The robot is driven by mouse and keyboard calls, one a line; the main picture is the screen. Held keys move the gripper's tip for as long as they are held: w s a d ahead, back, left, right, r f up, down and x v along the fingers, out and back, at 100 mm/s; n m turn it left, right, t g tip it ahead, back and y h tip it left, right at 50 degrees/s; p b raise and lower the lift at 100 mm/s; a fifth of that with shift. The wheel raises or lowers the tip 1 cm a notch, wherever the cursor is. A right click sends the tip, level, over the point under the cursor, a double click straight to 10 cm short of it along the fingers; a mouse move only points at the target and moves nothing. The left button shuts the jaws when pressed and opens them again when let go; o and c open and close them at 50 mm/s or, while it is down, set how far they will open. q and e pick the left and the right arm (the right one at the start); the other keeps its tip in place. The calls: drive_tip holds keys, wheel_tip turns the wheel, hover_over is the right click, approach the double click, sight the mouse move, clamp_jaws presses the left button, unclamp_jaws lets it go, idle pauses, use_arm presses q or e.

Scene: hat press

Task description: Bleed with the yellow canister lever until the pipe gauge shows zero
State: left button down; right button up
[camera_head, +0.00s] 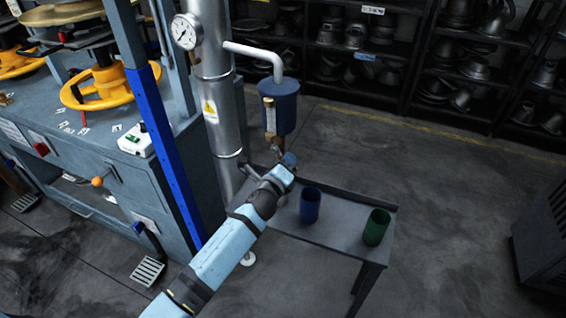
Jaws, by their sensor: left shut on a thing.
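The blue canister (282,105) hangs from a white elbow pipe beside the tall silver pipe (207,75). A brass sight glass (269,116) is on its front, with brass fittings (272,138) below. My left gripper (289,160) is just under the canister, at these fittings. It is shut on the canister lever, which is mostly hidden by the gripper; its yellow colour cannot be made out. The round white pipe gauge (186,31) is on the upper silver pipe, with a dark needle; its numbers are too small to read. My right gripper is not in view.
A grey side table (335,222) stands below, with a blue cup (310,206) and a green cup (376,228). The blue-grey press (95,190) with yellow rings is at left. Dark shelves of metal hat moulds (400,50) line the back.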

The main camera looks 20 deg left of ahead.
use_arm(q)
drive_tip(key=n, duration=0.1)
drive_tip(key=r+n, duration=0.1)
drive_tip(key=shift+d+r+n+p, duration=0.1)
drive_tip(key=shift+d+n+p, duration=0.2)
drive_tip(key=shift+n+p, duration=0.1)
drive_tip(key=shift+d+r+n+p, duration=0.1)
drive_tip(key=shift+r+n+p, duration=0.3)
drive_tip(key=shift+n, duration=0.8)
drive_tip(key=shift+r+n, duration=0.35)
drive_tip(key=shift+n, duration=0.65)
drive_tip(key=shift+r, duration=0.1)
drive_tip(key=c, duration=1)
unclamp_jaws()
drive_tip(key=shift+c, duration=0.2)
